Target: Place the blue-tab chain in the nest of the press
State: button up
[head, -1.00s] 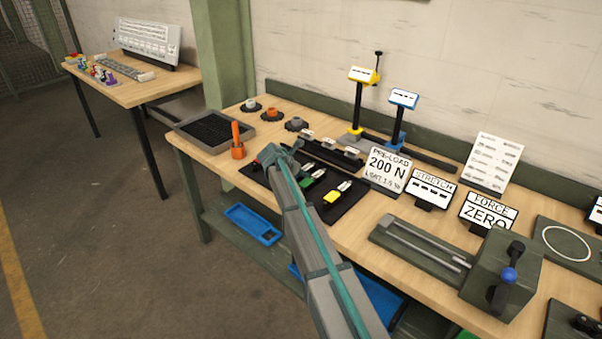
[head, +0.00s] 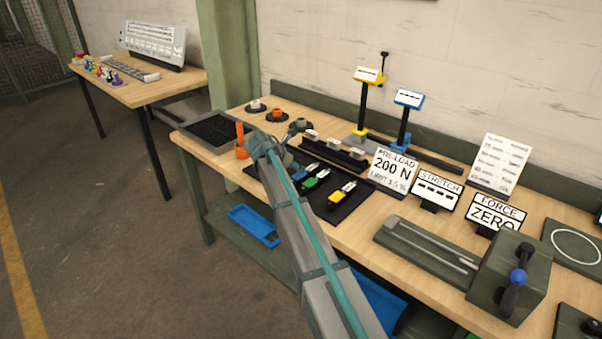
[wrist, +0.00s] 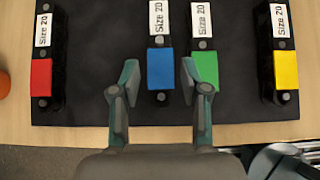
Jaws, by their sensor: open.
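The blue-tab chain (wrist: 160,66) lies on a black mat (wrist: 122,72) in the wrist view, with a white "Size 20" label above its blue tab. It also shows in the head view (head: 299,174), beside my arm. My gripper (wrist: 158,72) is open and empty, its fingertips apart to the left and right of the blue tab. The right fingertip overlaps the edge of the green-tab chain (wrist: 206,68) in the picture. I cannot tell the fingers' height above the mat.
A red-tab chain (wrist: 41,76) lies left and a yellow-tab chain (wrist: 286,70) right of the pair. An orange post (head: 240,140) and a dark tray (head: 190,143) stand near the bench's left end. Sign stands, including "200 N" (head: 392,172), line the middle.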

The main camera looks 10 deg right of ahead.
jog(key=shift+o, duration=0.3)
jog(key=shift+v, duration=1.7)
